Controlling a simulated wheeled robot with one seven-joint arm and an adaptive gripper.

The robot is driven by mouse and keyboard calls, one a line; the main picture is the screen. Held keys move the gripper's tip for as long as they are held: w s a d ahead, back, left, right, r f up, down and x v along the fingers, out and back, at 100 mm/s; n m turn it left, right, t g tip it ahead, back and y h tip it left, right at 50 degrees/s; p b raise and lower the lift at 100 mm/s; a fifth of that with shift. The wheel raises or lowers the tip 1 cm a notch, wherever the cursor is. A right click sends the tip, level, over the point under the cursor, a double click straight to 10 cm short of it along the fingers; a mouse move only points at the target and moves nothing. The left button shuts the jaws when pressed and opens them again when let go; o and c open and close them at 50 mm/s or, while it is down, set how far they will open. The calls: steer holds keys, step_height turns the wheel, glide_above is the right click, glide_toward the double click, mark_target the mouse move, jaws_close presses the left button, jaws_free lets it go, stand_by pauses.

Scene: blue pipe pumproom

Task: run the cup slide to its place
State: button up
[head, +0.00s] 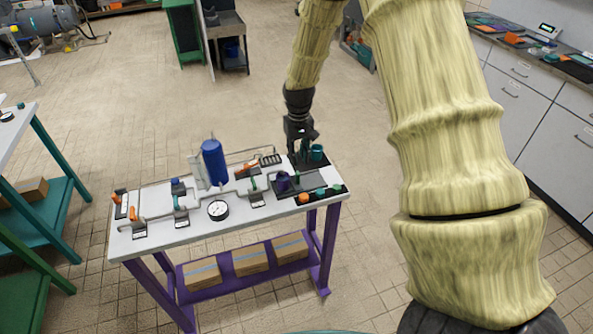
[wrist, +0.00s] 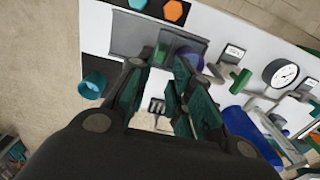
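My gripper (head: 302,148) points down over the back right of the white-topped table. In the wrist view its teal-padded fingers (wrist: 158,70) stand apart with nothing clearly held between them. Beyond the fingertips lies a grey plate or track (wrist: 128,36), which looks like the slide's bed. A purple cup (wrist: 188,56) sits at its end, with a small green part (wrist: 161,54) beside it, partly hidden by the fingers. The purple cup also shows in the head view (head: 283,181). A teal cup (head: 317,152) stands close beside my gripper, and also shows in the wrist view (wrist: 92,86).
The table (head: 150,241) carries grey pipes, a blue cylinder (head: 212,162), a round gauge (head: 218,210) and green-handled valves. An orange hexagonal piece (head: 304,197) lies on a black strip at the front right. Cardboard boxes (head: 250,260) fill the lower shelf. Open floor lies behind the table.

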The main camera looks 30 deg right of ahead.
mark_target(298, 172)
steer(key=f, duration=0.3)
steer(key=f+p, duration=0.1)
steer(key=f, duration=0.1)
steer(key=shift+w, duration=0.4)
steer(key=shift+s+f+p, duration=0.3)
steer(key=shift+f+p, duration=0.1)
steer(key=shift+f, duration=0.3)
steer(key=shift+f+p, duration=0.3)
steer(key=shift+f, duration=1.05)
steer(key=shift+w, duration=0.1)
jaws_close()
